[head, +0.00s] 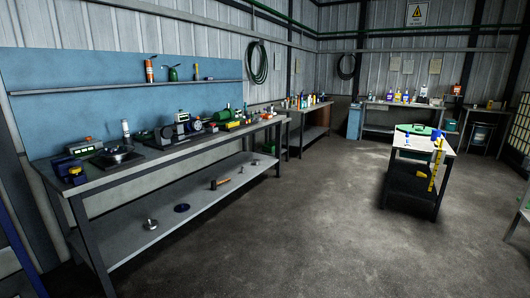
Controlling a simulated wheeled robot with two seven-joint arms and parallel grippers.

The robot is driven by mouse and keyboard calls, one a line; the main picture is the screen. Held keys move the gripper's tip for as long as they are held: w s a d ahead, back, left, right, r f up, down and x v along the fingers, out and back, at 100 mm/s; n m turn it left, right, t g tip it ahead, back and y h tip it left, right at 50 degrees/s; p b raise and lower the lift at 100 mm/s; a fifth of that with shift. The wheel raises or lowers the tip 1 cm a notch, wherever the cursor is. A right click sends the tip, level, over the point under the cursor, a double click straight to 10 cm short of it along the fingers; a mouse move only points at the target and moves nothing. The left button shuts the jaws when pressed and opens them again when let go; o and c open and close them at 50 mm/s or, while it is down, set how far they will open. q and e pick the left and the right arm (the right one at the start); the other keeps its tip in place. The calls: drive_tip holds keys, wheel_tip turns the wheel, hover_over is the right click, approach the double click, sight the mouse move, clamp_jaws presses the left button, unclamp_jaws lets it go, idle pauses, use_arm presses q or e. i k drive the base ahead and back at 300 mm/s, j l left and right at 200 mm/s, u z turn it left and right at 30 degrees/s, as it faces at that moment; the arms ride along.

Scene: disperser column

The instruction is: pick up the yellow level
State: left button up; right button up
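A long yellow bar (435,166), which looks like the yellow level, stands nearly upright at the right front side of a small dark-legged table at the right. It has dark marks along it and its top rises above the tabletop. I cannot tell whether it leans on the table or is fixed to it. Neither of my grippers shows in the head view, and the bar is well away across the floor.
The small table (410,144) holds a green item (413,129). A long workbench (95,185) crowded with tools runs along the left wall. More benches (392,104) stand at the back. The concrete floor (300,225) between them is clear.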

sight(234, 124)
drive_tip(key=i, duration=3.25)
